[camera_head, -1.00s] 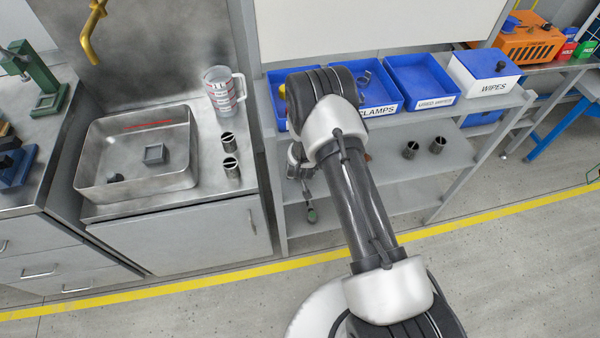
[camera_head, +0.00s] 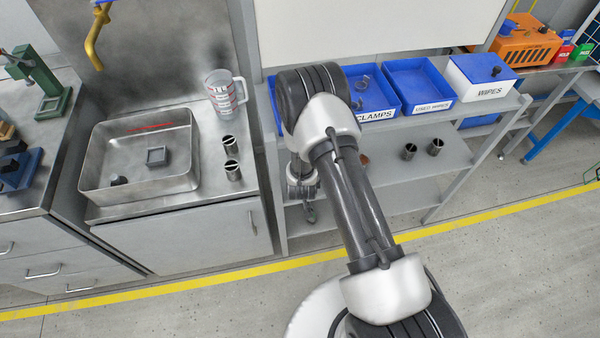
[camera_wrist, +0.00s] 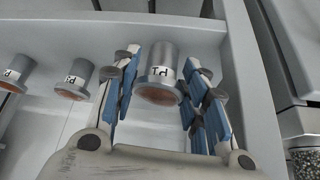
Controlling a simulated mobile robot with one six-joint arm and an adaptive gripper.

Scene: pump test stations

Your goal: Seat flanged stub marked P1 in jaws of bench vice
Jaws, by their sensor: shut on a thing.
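My gripper (camera_wrist: 160,88) is shut on a grey cylindrical flanged stub (camera_wrist: 158,60) in the wrist view. The stub lies between the blue-padded fingers; its label seems to read P1, and its flange has a copper-coloured face. In the head view my gripper (camera_head: 303,190) is at the shelf unit, below its top; the stub cannot be made out there. The blue bench vice (camera_head: 18,170) stands at the left edge on the metal bench, partly cut off, far from my gripper. Its jaw opening is too small to judge.
Two more labelled stubs (camera_wrist: 72,80) stand left of my gripper in the wrist view. The shelf unit holds blue bins (camera_head: 420,85) on top. A steel basin (camera_head: 138,185), a measuring jug (camera_head: 224,95) and two cylinders (camera_head: 231,157) lie between shelf and vice. A green press (camera_head: 48,85) stands behind the vice.

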